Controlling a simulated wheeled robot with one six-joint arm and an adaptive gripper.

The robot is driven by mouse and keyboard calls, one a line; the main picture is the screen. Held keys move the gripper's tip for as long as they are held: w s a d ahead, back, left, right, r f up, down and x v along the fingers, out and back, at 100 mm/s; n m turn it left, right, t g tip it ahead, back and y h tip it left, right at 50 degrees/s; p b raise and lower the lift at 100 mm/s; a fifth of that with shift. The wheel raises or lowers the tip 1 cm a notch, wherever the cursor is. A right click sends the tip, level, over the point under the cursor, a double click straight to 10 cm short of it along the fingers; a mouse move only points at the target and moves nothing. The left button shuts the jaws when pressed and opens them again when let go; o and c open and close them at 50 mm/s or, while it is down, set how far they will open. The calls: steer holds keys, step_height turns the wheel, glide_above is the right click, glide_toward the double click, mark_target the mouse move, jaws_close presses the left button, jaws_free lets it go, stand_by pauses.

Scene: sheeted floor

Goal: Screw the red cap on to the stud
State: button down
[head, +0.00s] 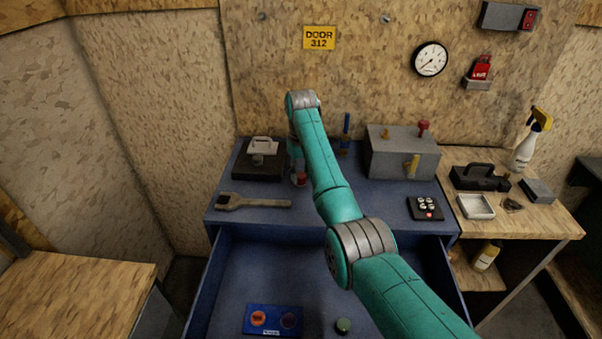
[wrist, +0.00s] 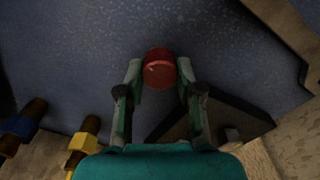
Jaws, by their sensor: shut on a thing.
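The red cap (wrist: 160,68) is round and sits between the two fingertips of my gripper (wrist: 159,76) in the wrist view. The fingers are shut on it from both sides. In the head view the red cap (head: 301,179) shows low over the blue bench top, left of my arm. My gripper (head: 298,172) is small there and partly hidden by my arm. I cannot make out the stud; whether it is under the cap, or whether the cap touches the bench, cannot be told.
A wrench (head: 252,202) lies at the bench's front left, with a dark block (head: 252,174) behind it. A blue-topped post (head: 346,128) and a grey box (head: 402,158) stand right of my arm.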

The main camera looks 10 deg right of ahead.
steer(key=m, duration=1.1)
steer(key=c, duration=1.2)
jaws_free()
steer(key=shift+m, duration=0.6)
steer(key=o, duration=0.5)
